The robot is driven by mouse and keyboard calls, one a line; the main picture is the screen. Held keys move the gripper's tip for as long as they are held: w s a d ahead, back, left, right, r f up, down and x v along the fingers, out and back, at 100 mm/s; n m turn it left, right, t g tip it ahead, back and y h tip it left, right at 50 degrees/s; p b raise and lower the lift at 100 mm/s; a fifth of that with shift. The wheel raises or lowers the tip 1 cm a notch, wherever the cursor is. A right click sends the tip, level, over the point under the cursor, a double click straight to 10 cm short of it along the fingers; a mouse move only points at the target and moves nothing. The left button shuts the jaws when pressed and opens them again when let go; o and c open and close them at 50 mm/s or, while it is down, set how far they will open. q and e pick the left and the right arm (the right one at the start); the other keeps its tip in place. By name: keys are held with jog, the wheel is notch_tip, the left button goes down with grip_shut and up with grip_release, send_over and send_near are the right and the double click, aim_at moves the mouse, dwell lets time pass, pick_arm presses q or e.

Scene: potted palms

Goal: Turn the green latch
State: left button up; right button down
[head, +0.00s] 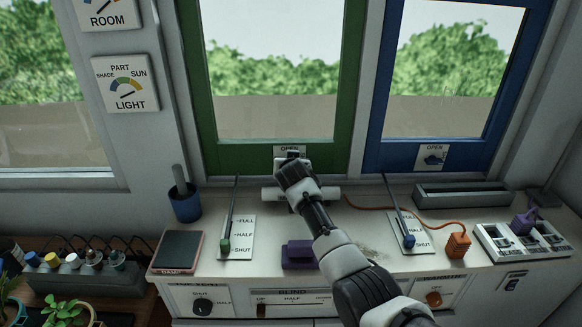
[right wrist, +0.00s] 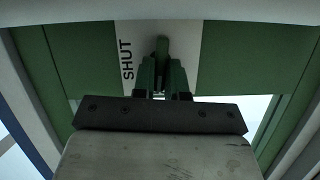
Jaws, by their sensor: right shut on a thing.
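The green latch (right wrist: 161,47) sits on a white plate (right wrist: 185,55) marked SHUT, on the green window frame (head: 236,157). My right gripper (right wrist: 161,72) is shut on the latch, with one finger on each side of it in the right wrist view. In the head view my right arm reaches up from the bottom right to the bottom rail of the green frame, and the gripper hides the latch. The top of the plate, marked OPEN (head: 290,151), shows just above my wrist. My left gripper is not in view.
The blue window frame (head: 400,160) with its blue latch (head: 433,159) is to the right. On the sill are a green-knobbed lever (head: 225,243), a blue-knobbed lever (head: 408,241), a purple block (head: 298,254), an orange block (head: 457,245) with a cord, and a blue cup (head: 185,206).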

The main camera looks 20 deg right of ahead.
jog(key=shift+n+h, duration=0.3)
jog(key=shift+n, duration=0.2)
jog(key=c, duration=1.2)
grip_release()
jog(key=shift+o, duration=0.2)
jog(key=shift+a, duration=0.1)
jog(key=b+v, duration=0.1)
jog(key=v, duration=0.9)
jog(key=shift+s+r, duration=0.25)
jog(key=shift+r, duration=0.05)
jog(key=shift+a+f, duration=0.1)
